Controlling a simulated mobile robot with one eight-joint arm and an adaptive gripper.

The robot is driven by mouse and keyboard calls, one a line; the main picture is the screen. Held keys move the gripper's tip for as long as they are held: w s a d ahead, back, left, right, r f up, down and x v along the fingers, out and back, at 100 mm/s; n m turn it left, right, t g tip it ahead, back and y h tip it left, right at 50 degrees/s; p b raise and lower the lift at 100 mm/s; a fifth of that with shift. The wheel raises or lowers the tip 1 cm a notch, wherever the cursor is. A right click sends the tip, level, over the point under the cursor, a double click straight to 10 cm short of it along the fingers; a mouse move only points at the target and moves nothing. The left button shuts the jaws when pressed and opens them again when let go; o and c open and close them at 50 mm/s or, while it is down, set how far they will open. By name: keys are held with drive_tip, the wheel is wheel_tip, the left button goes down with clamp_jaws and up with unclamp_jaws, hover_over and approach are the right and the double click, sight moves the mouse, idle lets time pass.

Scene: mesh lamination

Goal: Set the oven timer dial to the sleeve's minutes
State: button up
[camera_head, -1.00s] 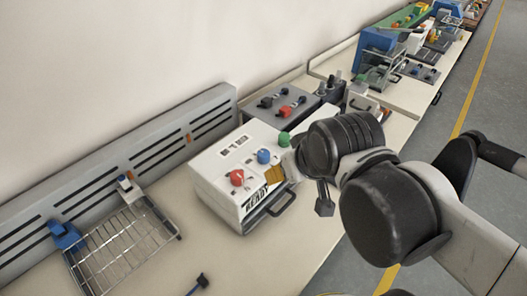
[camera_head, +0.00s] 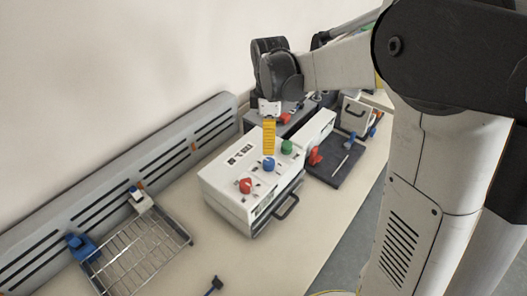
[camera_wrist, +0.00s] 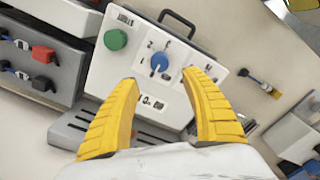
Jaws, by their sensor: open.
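The oven is a white box (camera_head: 225,180) on the bench with a red dial (camera_head: 246,185), a blue dial (camera_head: 268,164) and a green dial (camera_head: 287,147) on top. In the wrist view the blue dial (camera_wrist: 160,61) has a white pointer and small marks around it; the green dial (camera_wrist: 115,40) is to its left. I cannot tell which is the timer dial, nor make out a sleeve. My gripper (camera_wrist: 159,78) is open and empty, its yellow fingers (camera_head: 269,137) pointing down above the oven. In the wrist view the blue dial lies between and just beyond the fingertips.
A wire rack (camera_head: 140,250) stands left of the oven. A grey box with red and black parts is behind it, and a dark tray (camera_head: 338,160) with a red part is to the right. The bench in front of the oven is mostly clear.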

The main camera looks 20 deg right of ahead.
sight(268, 161)
wheel_tip(268, 161, down, 10)
drive_tip(key=b, duration=0.2)
drive_tip(key=shift+r+b, duration=0.1)
drive_tip(key=shift+b, duration=0.2)
drive_tip(key=shift+c, duration=0.2)
drive_tip(key=c, duration=1.1)
